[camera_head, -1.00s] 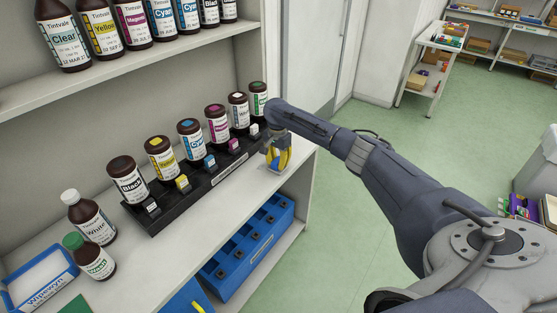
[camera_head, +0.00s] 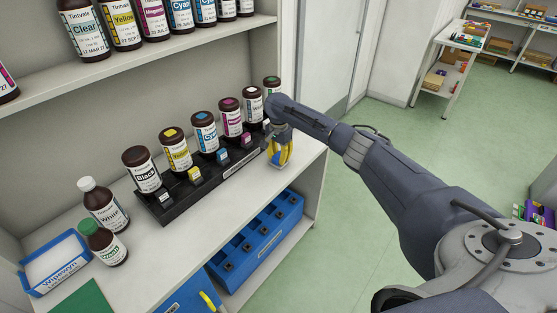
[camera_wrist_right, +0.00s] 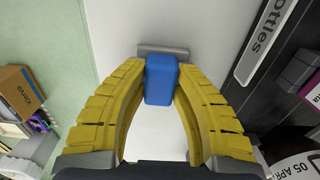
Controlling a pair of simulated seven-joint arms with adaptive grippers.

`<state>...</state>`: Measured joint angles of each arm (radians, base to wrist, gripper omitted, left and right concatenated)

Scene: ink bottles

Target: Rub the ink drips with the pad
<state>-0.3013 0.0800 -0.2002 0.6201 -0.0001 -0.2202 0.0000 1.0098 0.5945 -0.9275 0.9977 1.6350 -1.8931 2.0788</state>
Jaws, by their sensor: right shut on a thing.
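My right gripper (camera_head: 281,160) is over the counter's right end, beside the rack's far end. In the right wrist view its yellow fingers (camera_wrist_right: 160,95) are shut on the blue block (camera_wrist_right: 161,80), which has a grey flat piece (camera_wrist_right: 162,50) at its far end. This looks like the pad; in the head view the fingers mostly hide it. I cannot tell whether it touches the white counter (camera_head: 175,237). I cannot make out ink drips in either view. My left gripper is not in view.
A black rack (camera_head: 185,205) holds several brown ink bottles, with small coloured blocks along its front. A white-ink bottle (camera_head: 103,205), a green-capped bottle (camera_head: 102,243) and a blue-edged wipes tray (camera_head: 55,262) stand left. A blue holder (camera_head: 255,240) sits below the counter.

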